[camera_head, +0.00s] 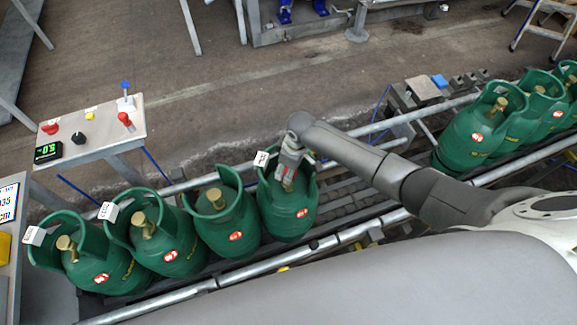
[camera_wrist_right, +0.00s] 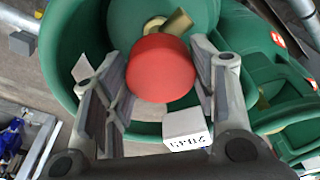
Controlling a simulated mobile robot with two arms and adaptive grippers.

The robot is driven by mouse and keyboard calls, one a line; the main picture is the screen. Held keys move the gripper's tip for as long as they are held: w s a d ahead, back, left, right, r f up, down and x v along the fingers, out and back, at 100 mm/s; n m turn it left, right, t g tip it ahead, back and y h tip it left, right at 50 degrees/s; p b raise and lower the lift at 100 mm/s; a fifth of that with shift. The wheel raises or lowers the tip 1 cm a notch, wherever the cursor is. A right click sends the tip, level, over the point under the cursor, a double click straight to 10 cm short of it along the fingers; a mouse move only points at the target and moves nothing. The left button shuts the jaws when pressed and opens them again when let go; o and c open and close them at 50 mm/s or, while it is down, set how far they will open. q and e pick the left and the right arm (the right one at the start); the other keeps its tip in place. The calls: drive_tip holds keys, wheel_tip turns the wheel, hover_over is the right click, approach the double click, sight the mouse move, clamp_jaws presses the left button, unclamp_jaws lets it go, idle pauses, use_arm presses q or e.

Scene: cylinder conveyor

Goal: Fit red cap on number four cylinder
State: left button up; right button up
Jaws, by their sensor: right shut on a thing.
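A red cap (camera_wrist_right: 160,68) sits between the fingers of my right gripper (camera_wrist_right: 158,85) in the right wrist view, over the open collar of a green cylinder (camera_wrist_right: 70,40). In the head view, my right gripper (camera_head: 288,165) reaches down into the collar of the rightmost green cylinder (camera_head: 288,215) of the near left group. The cap is mostly hidden there by the gripper. A brass valve (camera_wrist_right: 178,22) shows just beyond the cap; I cannot tell whether the cap touches it. My left gripper is not in view.
Other green cylinders (camera_head: 235,222) stand close to the left on the rail conveyor (camera_head: 350,232). More cylinders (camera_head: 470,135) stand at the right. A control table (camera_head: 100,130) with knobs is at the left. White tags (camera_wrist_right: 185,128) sit on several collars.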

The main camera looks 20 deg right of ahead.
drive_tip(key=shift+f+b, duration=0.35)
drive_tip(key=shift+f, duration=0.25)
drive_tip(key=o, duration=0.9)
drive_tip(key=shift+r, duration=0.1)
drive_tip(key=r, duration=0.4)
drive_tip(key=d+r, duration=0.1)
drive_tip(key=r, duration=0.3)
drive_tip(key=s+r, duration=0.1)
drive_tip(key=r, duration=0.2)
drive_tip(key=shift+s+d+r, duration=0.1)
drive_tip(key=shift+d+r, duration=0.05)
drive_tip(key=shift+r, duration=0.25)
